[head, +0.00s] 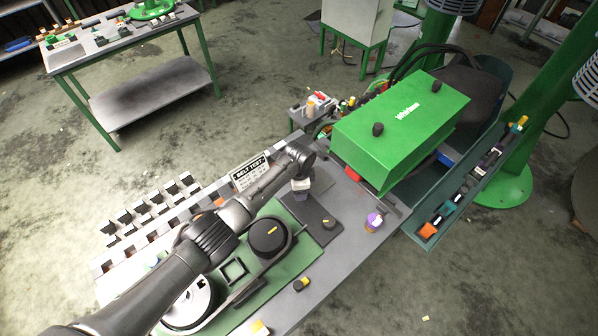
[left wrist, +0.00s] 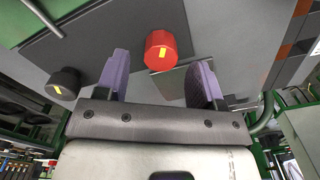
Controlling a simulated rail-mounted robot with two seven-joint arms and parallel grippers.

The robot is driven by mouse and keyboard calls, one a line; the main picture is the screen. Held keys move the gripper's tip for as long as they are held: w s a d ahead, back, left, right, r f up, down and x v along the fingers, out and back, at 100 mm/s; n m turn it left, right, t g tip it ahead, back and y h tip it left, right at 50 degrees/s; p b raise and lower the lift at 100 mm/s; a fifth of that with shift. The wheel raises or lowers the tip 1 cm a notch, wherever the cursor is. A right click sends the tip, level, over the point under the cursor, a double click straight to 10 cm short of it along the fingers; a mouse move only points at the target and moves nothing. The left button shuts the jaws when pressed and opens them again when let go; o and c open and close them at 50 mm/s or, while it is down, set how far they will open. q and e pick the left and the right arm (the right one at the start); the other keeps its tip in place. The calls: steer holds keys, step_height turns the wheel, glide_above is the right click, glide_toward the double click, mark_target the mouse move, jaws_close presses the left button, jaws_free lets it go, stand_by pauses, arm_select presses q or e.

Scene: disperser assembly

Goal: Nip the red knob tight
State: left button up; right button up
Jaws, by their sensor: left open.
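The red knob (head: 352,174) may be the small red patch at the lower edge of the green machine in the head view, but I cannot be sure. It shows clearly in the left wrist view (left wrist: 161,48) as a red cylinder with a yellow mark on its face, on a grey panel. My left gripper (left wrist: 161,72) is open, with its two purple fingers on either side of the knob in that view. Gaps show between the knob and both fingers, and I see no contact. In the head view the fingertips are hidden. My right gripper is not in view.
A black knob (left wrist: 62,83) with a yellow mark sits on the panel left of the fingers. The green machine box (head: 400,130) stands beyond the grey bench (head: 345,255). A purple-topped knob (head: 374,221) and a black dial (head: 268,237) are on the bench.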

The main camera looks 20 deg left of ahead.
arm_select(q)
step_height(320, 180, up, 11)
stand_by(0.4)
stand_by(0.5)
